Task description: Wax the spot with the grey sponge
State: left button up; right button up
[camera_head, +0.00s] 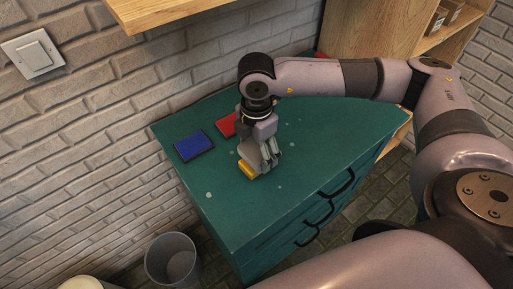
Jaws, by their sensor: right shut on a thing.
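My right gripper (267,160) points down over the teal cabinet top (320,135). It is shut on a light grey block (250,153), which looks like the grey sponge, though the fingers hide part of it. A yellow block (246,169) shows just below and left of the fingertips; I cannot tell whether it touches the grey block. Small pale spots mark the top, one at the front left (208,195) and one right of the gripper (293,172). My left gripper is not in view.
A blue pad (193,146) and a red pad (226,125) lie left of and behind the gripper. A brick wall and a wooden shelf (185,8) are behind. A grey bin (171,258) stands on the floor in front. The right part of the top is clear.

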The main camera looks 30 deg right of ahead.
aim_at(256, 149)
jog(key=shift+f+b, duration=0.45)
dwell(1.0)
jog(key=shift+s+f+b, duration=0.1)
jog(key=shift+f+b, duration=0.05)
jog(key=shift+b, duration=0.15)
dwell(1.1)
jog(key=shift+r+p, duration=0.55)
jog(key=shift+r, duration=0.3)
jog(key=shift+r+p, duration=1.5)
jog(key=shift+r, duration=1.3)
